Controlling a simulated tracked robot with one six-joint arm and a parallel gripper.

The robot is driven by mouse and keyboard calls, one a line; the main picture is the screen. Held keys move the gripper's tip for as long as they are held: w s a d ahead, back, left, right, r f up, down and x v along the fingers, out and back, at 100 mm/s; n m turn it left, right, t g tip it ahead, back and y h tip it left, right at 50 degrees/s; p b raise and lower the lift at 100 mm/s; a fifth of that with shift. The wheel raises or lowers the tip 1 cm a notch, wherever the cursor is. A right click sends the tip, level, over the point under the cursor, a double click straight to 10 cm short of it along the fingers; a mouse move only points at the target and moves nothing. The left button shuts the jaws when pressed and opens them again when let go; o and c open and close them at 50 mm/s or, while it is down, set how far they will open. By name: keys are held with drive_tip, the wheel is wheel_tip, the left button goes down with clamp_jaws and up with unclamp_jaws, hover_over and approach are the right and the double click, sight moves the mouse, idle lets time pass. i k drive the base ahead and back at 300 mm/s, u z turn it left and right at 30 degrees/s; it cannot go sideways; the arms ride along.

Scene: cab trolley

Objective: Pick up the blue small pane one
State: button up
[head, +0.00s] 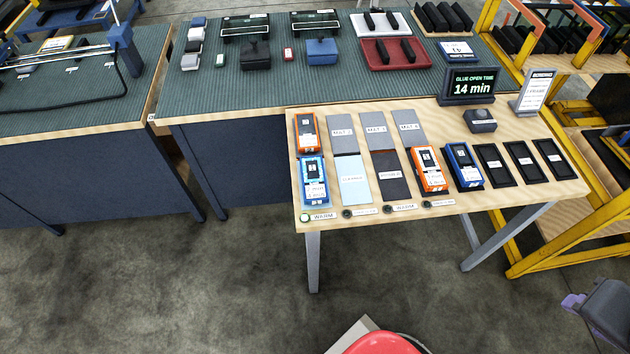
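A blue-framed unit (314,180) with a dark face and white labels lies on a pale blue pad at the front left of the wooden table. A second blue-framed unit (463,165) lies right of the middle, on a dark pad. Their labels are too small to read, so I cannot tell which is the small pane one. An orange unit (307,132) lies behind the first, and another orange unit (429,170) lies left of the second. A dark grey part with lavender tips (600,308), seemingly my gripper, shows at the lower right, cut off, far from the units. Its opening is unclear.
The wooden table (400,207) also carries grey mats, several empty dark pads and a "GLUE OPEN TIME 14 min" display (471,86). Behind it is a green-topped bench (265,90) with trays. A yellow rack (560,240) stands right.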

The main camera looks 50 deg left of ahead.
sight(315, 191)
drive_tip(key=k, duration=1.75)
drive_tip(key=u, duration=1.7)
drive_tip(key=i, duration=1)
drive_tip(key=u, duration=0.1)
